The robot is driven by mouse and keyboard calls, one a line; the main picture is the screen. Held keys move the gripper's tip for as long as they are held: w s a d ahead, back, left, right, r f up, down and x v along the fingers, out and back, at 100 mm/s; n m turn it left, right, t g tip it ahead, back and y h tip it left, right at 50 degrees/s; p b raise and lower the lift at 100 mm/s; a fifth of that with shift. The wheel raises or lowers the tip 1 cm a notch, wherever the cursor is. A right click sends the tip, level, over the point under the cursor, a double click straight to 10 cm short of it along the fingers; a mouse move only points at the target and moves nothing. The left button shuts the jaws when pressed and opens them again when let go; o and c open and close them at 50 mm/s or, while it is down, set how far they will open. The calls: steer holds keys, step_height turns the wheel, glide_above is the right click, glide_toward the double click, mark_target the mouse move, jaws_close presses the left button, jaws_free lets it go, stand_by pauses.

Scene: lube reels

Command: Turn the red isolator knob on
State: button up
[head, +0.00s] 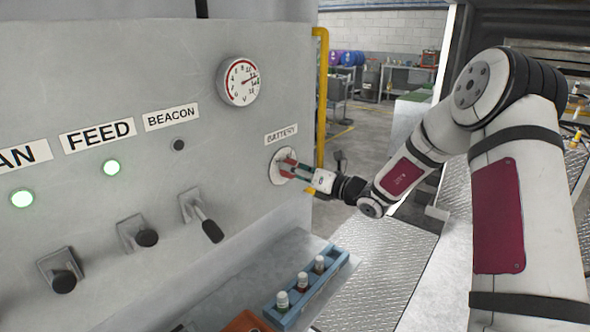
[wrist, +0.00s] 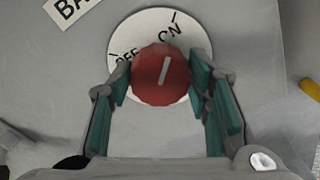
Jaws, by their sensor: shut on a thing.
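The red isolator knob (wrist: 160,76) sits on a round white plate (wrist: 195,45) marked OFF at left and ON at upper right. Its white line leans up and slightly right, roughly toward the ON mark. My gripper (wrist: 163,85) is shut on the knob, one teal pad on each side of it. In the head view, the knob (head: 287,168) is partly hidden by my gripper (head: 293,170), and its plate (head: 276,175) is under the BATTERY label (head: 281,134).
A voltage gauge (head: 240,81) is above left on the grey panel. Several switch levers are at lower left, the nearest one (head: 207,222) sticking out. A blue rack (head: 313,284) with small bottles is below. A yellow rail (head: 321,100) stands beside the panel's right edge.

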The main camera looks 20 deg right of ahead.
stand_by(0.3)
steer(key=o, duration=1.2)
steer(key=shift+c, duration=0.2)
steer(key=v, duration=1.2)
steer(key=shift+a, duration=0.1)
